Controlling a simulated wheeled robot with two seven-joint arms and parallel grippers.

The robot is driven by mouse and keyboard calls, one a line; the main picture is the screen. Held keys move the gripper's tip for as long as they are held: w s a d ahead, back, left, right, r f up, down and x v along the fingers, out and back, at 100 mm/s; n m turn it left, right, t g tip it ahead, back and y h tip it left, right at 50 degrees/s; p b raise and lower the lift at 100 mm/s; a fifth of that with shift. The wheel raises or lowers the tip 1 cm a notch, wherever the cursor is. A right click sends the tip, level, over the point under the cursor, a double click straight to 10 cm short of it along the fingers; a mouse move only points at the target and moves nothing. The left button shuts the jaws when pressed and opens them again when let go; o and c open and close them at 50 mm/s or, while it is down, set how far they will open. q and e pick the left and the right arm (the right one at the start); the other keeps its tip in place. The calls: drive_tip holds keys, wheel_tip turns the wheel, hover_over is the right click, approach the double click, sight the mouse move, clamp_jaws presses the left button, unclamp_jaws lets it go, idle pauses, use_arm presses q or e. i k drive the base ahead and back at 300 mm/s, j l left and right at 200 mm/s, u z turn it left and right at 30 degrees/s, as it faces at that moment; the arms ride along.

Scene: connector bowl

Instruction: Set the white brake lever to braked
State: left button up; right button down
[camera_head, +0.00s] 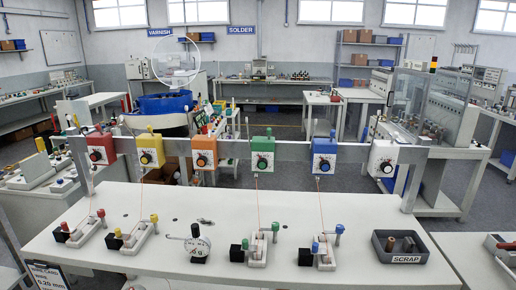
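A white box (383,158) with a dark round dial hangs at the right end of a grey metal rail (335,150) above the front bench, in the head view. A small upright part shows near its top, but it is too small to tell whether this is the brake lever or how it is set. Red (101,147), yellow (150,149), orange (204,153), green (263,154) and blue (325,156) boxes hang in a row to its left. Neither of my grippers is in view.
On the white bench (160,199) below stand several small fixtures with coloured knobs, a round gauge (197,243) and a dark SCRAP tray (401,258) holding small pieces. Thin cords run down from some boxes. The bench's back right is clear.

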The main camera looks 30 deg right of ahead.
sight(395, 134)
drive_tip(key=z, duration=1.8)
